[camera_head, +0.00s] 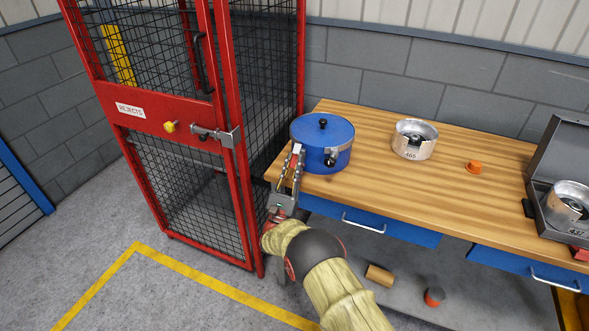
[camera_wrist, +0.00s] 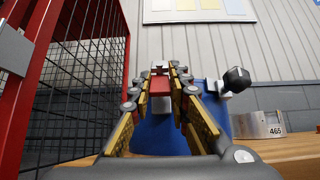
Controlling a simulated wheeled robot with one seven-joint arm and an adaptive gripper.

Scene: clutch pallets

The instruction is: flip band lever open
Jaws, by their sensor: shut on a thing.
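A blue drum (camera_head: 330,152) with a lid and a black top knob stands on the workbench near its left end. Its blue wall shows behind the fingers in the wrist view (camera_wrist: 165,140). My gripper (camera_head: 297,155) is at the drum's left front side, its fingers pointing at the drum. In the wrist view my gripper (camera_wrist: 160,84) is shut on a red lever piece (camera_wrist: 160,86), which sits between the fingertips in front of the drum. A dark ball-ended fitting (camera_wrist: 237,80) stands out to the right of the fingers. The fingers partly hide the lever's mount.
A red mesh cage (camera_head: 215,135) with a latch stands close left of my gripper. On the wooden bench (camera_head: 450,180) are a metal part marked 465 (camera_head: 415,139), an orange part (camera_head: 474,167) and an open grey case (camera_head: 560,160). Blue drawers (camera_head: 370,222) hang below.

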